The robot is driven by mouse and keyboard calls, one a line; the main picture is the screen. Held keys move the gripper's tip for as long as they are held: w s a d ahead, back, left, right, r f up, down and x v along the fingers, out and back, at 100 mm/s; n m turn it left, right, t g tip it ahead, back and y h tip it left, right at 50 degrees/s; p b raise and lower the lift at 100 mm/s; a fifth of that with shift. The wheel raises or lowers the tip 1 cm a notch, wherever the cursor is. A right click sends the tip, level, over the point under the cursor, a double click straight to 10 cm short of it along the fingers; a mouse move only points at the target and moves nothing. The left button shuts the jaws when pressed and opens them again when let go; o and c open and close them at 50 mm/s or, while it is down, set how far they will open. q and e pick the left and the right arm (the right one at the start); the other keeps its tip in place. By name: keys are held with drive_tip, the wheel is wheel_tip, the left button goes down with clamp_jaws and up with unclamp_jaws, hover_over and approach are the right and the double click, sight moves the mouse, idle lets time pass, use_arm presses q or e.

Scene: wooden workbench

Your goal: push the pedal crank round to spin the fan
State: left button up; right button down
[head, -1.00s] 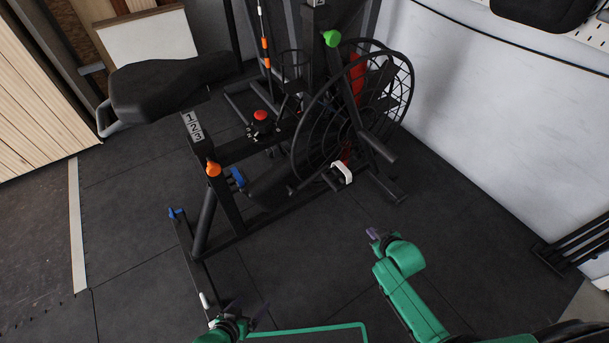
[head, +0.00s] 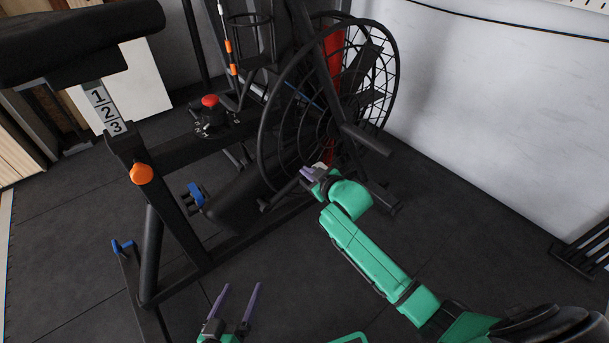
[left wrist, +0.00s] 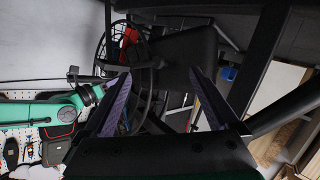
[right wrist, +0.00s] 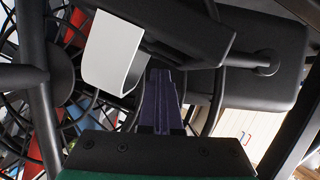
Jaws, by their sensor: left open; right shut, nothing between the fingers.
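The exercise bike's fan sits in a round black wire cage (head: 268,130), with red panels showing through it. The white pedal (right wrist: 112,52) is close to my right gripper in the right wrist view, left of the fingers; whether they touch I cannot tell. In the head view the pedal is mostly hidden behind my right gripper (head: 310,174). That gripper is shut and empty, low beside the cage (right wrist: 160,75). The crank arm is not clearly made out. My left gripper (head: 241,288) is open and empty above the floor, also in the left wrist view (left wrist: 161,72).
The bike's black frame (head: 175,235) with an orange knob (head: 141,173) stands left of my right gripper. A red knob (head: 210,101) tops the frame, and the black seat (head: 80,40) is upper left. A black foot bar (head: 368,140) juts out right of the cage.

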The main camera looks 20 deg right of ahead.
drive_tip(key=shift+b+x, duration=0.45)
drive_tip(key=shift+x, duration=0.45)
use_arm(q)
drive_tip(key=w+r+t, duration=0.3)
drive_tip(key=w+r, duration=0.3)
drive_tip(key=r, duration=0.3)
drive_tip(key=shift+w+a+r+t, duration=0.15)
drive_tip(key=shift+w+a+t, duration=0.1)
drive_tip(key=shift+w+t, duration=0.05)
